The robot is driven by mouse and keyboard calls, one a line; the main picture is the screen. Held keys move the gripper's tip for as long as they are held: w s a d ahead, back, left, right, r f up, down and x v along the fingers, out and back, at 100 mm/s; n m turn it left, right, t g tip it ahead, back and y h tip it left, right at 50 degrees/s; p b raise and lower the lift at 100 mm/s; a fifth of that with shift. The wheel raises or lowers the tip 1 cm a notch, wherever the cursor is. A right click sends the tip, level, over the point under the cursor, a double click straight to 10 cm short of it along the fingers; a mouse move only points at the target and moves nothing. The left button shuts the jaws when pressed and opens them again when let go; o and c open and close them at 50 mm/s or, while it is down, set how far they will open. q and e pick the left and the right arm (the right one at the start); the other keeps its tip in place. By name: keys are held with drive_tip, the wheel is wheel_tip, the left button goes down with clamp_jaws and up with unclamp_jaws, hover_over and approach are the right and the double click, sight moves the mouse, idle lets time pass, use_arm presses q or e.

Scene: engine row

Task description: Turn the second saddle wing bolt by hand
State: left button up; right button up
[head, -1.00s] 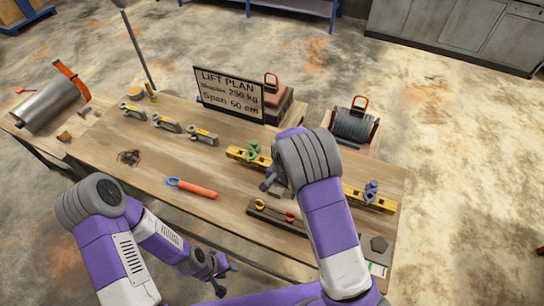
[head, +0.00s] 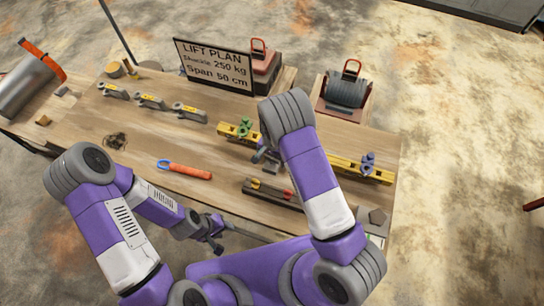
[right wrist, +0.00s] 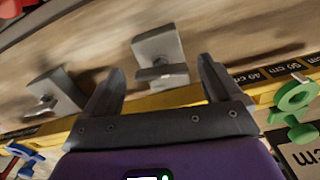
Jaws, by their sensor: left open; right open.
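A yellow beam with cm marks lies on the table; it shows in the head view (head: 350,169) and right wrist view (right wrist: 180,97). Two grey saddles with wing bolts stand at it in the right wrist view, one in the middle (right wrist: 157,45), one at left (right wrist: 66,90). I cannot tell which counts as second. My right gripper (right wrist: 162,74) is open; the middle saddle's wing bolt (right wrist: 162,71) appears between its fingertips, and contact is unclear. In the head view my right arm hides the beam's middle. My left gripper (head: 215,246) is open and empty at the table's front edge.
A green shackle (head: 244,127) and a blue shackle (head: 368,160) sit on the beam. An orange-handled tool (head: 190,171) lies left of a dark tray (head: 262,193). Several grey clamps (head: 150,101) stand behind. The LIFT PLAN sign (head: 214,66) stands at the back.

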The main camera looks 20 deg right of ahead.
sight(272, 159)
drive_tip(key=shift+w, duration=0.15)
drive_tip(key=shift+c, duration=0.3)
drive_tip(key=shift+c, duration=1.3)
drive_tip(key=c, duration=0.7)
drive_tip(key=shift+f+n+b, duration=0.15)
drive_tip(key=shift+n+b, duration=0.25)
drive_tip(key=shift+b, duration=0.2)
drive_tip(key=shift+c, duration=0.2)
drive_tip(key=shift+n+b, duration=0.3)
drive_tip(key=shift+n, duration=0.2)
drive_tip(key=o, duration=1.1)
drive_tip(key=shift+c, duration=0.2)
wheel_tip(272, 159, up, 8)
drive_tip(key=shift+f, duration=0.1)
